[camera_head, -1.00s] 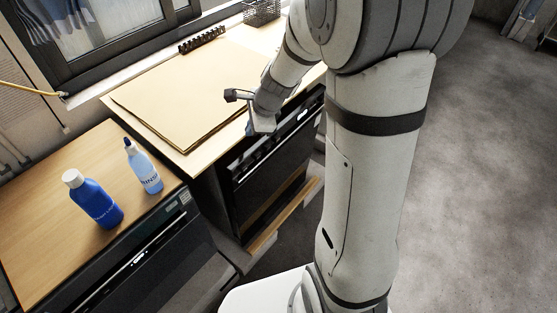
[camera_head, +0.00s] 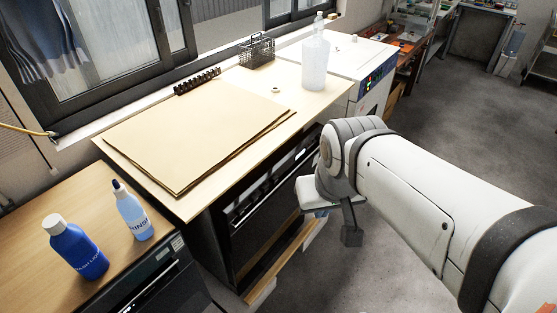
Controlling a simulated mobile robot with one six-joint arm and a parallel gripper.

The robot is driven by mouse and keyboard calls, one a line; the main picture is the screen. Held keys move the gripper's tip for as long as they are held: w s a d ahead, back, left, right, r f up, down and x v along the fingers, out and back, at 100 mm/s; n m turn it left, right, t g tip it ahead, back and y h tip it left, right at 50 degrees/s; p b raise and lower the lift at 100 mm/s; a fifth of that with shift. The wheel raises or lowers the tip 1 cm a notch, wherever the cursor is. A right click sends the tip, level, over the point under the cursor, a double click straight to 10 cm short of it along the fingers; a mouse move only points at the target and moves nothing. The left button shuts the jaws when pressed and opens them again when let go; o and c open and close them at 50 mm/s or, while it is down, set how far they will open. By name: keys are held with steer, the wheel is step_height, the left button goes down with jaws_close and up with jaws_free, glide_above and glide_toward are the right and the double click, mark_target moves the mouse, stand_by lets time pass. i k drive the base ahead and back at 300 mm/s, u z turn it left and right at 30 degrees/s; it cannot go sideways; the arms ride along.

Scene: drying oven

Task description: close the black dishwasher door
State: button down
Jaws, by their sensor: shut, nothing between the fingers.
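Two black appliances show, and I cannot tell for certain which is the dishwasher. One has a black front door (camera_head: 268,222) with a long bar handle, under the pale middle counter. It stands about upright, and I cannot tell whether it is fully shut. My gripper (camera_head: 322,203) is just right of this front, by its right end. It is shut and empty; its fingers are mostly hidden, and I cannot tell whether it touches the door. The other black appliance (camera_head: 160,285) is under the wooden top at the lower left.
Flat brown boards (camera_head: 190,130), a wire basket (camera_head: 256,50) and a translucent bottle (camera_head: 315,62) are on the middle counter. A white oven (camera_head: 368,90) stands behind. Open floor lies to the right.

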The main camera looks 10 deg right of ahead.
mark_target(248, 239)
steer(key=z, duration=0.75)
steer(key=k, duration=1.15)
steer(key=u, duration=0.6)
steer(key=i, duration=1.45)
steer(key=u, duration=0.05)
